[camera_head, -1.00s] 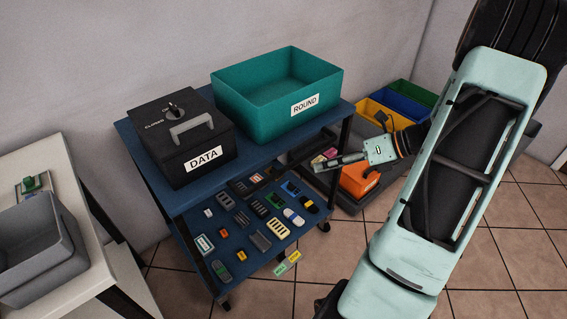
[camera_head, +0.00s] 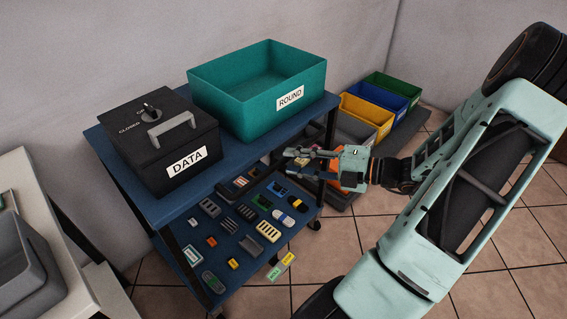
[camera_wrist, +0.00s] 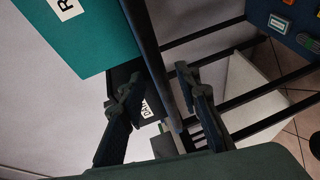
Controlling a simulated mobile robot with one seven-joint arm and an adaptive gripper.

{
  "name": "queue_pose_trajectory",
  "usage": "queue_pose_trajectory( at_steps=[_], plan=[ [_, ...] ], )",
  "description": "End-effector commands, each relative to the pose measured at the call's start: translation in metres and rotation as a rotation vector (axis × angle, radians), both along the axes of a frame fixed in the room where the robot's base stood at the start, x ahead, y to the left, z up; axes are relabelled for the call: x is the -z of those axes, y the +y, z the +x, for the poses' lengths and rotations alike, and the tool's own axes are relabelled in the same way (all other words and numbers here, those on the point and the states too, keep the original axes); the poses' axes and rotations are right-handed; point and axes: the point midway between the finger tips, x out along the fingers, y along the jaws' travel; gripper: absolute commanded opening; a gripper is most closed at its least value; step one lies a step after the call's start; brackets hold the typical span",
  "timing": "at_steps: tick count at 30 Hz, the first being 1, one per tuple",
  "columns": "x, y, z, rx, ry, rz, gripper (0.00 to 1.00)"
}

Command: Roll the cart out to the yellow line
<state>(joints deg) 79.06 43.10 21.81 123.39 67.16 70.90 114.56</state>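The cart (camera_head: 158,207) is a blue two-shelf cart with dark posts, standing by the wall. Its top carries a black DATA box (camera_head: 150,158) and a teal ROUND bin (camera_head: 225,105); several small parts lie on its lower shelf. My gripper (camera_head: 293,160) is open at the cart's right side, with its fingers pointing left. In the wrist view, a dark post or bar (camera_wrist: 152,65) of the cart passes between the open fingers of my gripper (camera_wrist: 155,78); I cannot tell whether they touch it. The yellow line is not in view.
A white table (camera_head: 65,262) with a grey bin (camera_head: 30,280) stands at the left.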

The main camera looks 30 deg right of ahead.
Motion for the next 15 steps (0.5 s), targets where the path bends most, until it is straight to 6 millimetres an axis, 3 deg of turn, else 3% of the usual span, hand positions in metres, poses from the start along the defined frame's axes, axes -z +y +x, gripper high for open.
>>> queue_pose_trajectory(
  at_steps=[6,15],
  plan=[
    [0.006,0.019,0.021,-0.001,-0.001,-0.001,0.3],
    [0.006,0.024,0.026,0.001,0.0,-0.002,0.3]
  ],
)
